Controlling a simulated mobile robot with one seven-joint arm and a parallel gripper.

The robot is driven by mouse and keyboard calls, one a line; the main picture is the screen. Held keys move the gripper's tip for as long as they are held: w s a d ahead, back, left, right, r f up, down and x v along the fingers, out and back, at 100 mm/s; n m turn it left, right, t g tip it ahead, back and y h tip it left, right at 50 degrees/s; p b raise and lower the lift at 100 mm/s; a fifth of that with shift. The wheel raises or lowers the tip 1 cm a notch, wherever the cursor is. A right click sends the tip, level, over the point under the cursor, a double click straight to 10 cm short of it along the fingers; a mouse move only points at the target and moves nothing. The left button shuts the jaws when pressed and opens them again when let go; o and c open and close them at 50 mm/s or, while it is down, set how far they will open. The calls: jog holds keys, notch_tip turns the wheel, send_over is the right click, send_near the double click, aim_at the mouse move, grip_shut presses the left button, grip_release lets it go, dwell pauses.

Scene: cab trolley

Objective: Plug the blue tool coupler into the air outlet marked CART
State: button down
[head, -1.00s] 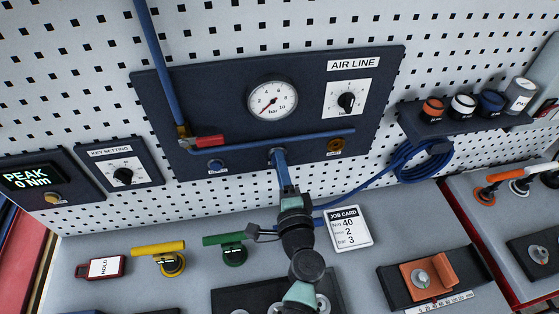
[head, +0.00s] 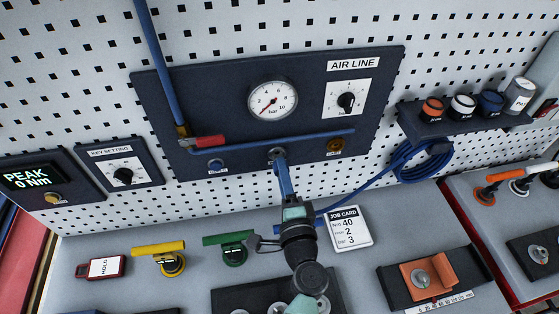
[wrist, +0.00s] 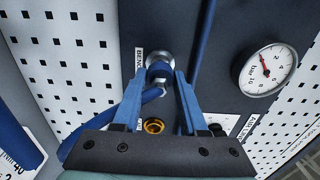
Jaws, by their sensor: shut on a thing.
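The blue tool coupler (wrist: 160,72) is at the middle, silver-rimmed outlet (wrist: 157,56) of the dark air panel; how far it is seated cannot be told. The label beside this outlet appears to read BENCH. My gripper (wrist: 163,80) is shut on the coupler, with a blue finger on each side; it also shows in the head view (head: 280,160). A brass outlet (wrist: 153,126) is empty, and is at the panel's right in the head view (head: 335,146). Its label is too small to read surely. Another outlet (head: 217,166) is at the left.
The blue hose (head: 355,188) runs from the coupler to a coil (head: 420,162) at right. A blue pipe with a red valve handle (head: 208,141) crosses the panel above the outlets. The gauge (head: 272,100) is higher. A job card (head: 350,228) lies on the bench.

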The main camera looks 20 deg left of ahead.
jog(key=shift+v, duration=1.95)
